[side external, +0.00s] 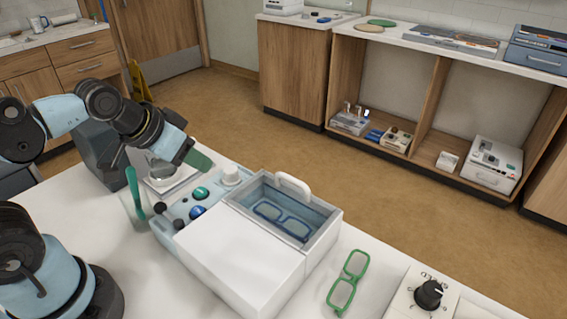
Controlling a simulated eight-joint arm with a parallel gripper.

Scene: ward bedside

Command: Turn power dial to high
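A black dial (428,293) with a white pointer mark sits on a white box (405,300) at the lower right. Its mark points to the right; the printed label around it is too small to read. A light blue and white bath unit (225,260) in the middle also carries controls: a white knob (232,175), small black knobs (160,208) and green and blue round buttons. I cannot tell which control is the power dial. My gripper (190,155) is above the unit's far left end, well away from the black dial. Its opening is not clear.
Blue glasses (283,220) lie in the unit's open basin, which has a white handle. Green glasses (348,281) lie on the white table (75,205) between the unit and the white box. A clear cup with a green stick (133,190) stands left of the unit.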

